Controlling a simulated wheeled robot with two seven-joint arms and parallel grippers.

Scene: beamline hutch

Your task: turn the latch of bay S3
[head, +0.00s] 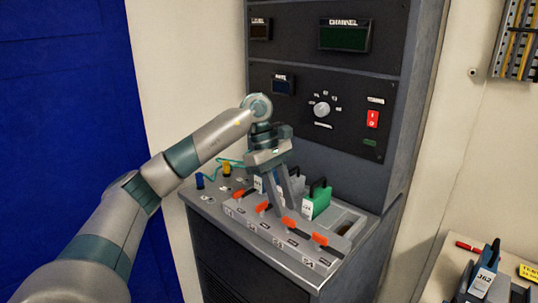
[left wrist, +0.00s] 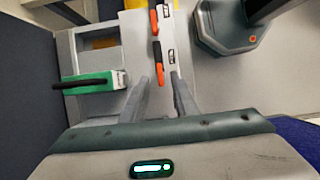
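A grey sloped console with a row of bays (head: 252,226) carries several orange latches along its front edge. The bay labels are too small to read, so I cannot tell which is S3. One orange latch (head: 290,225) lies in front of the bay with the green module (head: 316,203); it also shows in the left wrist view (left wrist: 157,62). The rightmost latch (head: 320,239) is beyond it. My left gripper (head: 283,210) points down with a gap between its fingers, tips close to the green module's latch. Contact cannot be told. My right gripper is not in view.
The bay right of the green module is empty (head: 346,219). Blue and yellow plugs (head: 199,180) with a cable stand at the console's left. The rack's instrument panel (head: 325,115) rises behind. A side table at right holds a blue module (head: 486,284) and a red pen.

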